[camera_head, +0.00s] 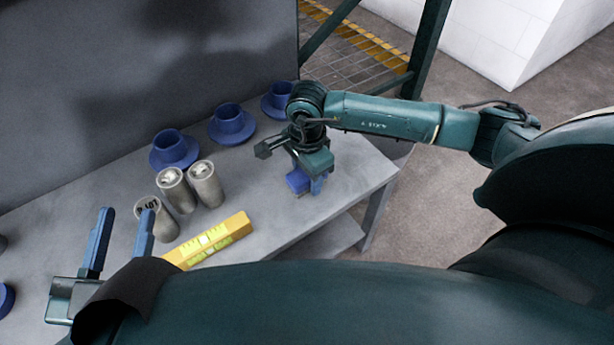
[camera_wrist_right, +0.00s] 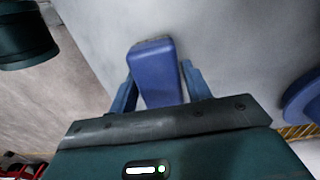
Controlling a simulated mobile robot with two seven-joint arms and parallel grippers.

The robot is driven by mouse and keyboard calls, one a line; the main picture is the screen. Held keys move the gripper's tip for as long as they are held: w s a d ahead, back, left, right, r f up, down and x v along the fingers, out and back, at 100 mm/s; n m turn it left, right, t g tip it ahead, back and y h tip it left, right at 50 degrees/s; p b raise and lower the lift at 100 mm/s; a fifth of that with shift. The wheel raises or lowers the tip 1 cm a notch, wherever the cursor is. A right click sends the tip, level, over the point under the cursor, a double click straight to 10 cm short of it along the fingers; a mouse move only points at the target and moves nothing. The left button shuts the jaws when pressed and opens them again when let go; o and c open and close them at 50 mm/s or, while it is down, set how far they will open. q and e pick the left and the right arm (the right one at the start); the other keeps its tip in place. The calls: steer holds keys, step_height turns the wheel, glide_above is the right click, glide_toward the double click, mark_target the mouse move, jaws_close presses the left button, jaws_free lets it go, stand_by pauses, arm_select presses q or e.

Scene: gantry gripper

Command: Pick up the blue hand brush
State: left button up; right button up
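The blue hand brush (camera_head: 298,181) is on the grey table near its right end, partly hidden under my right gripper. In the right wrist view, the brush (camera_wrist_right: 155,72) shows as a blue block between the two blue fingers. My right gripper (camera_wrist_right: 160,80) points down over it with its fingers apart, one on each side.
Several blue flanged parts (camera_head: 232,124) stand along the back of the table. Metal cylinders (camera_head: 206,184) stand in front of them. A yellow level (camera_head: 210,240) lies near the front edge. A dark panel (camera_head: 150,80) rises behind. The table's right corner is clear.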

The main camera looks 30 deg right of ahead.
arm_select(q)
steer(key=shift+f, duration=0.1)
arm_select(e)
steer(key=c, duration=0.7)
steer(key=shift+o, duration=0.2)
steer(key=shift+r, duration=0.35)
step_height(320, 180, up, 9)
steer(key=p, duration=0.3)
steer(key=shift+f, duration=0.2)
arm_select(q)
steer(key=shift+a+m+y+p, duration=0.3)
steer(key=shift+a+y, duration=0.1)
arm_select(e)
steer(key=shift+r, duration=0.35)
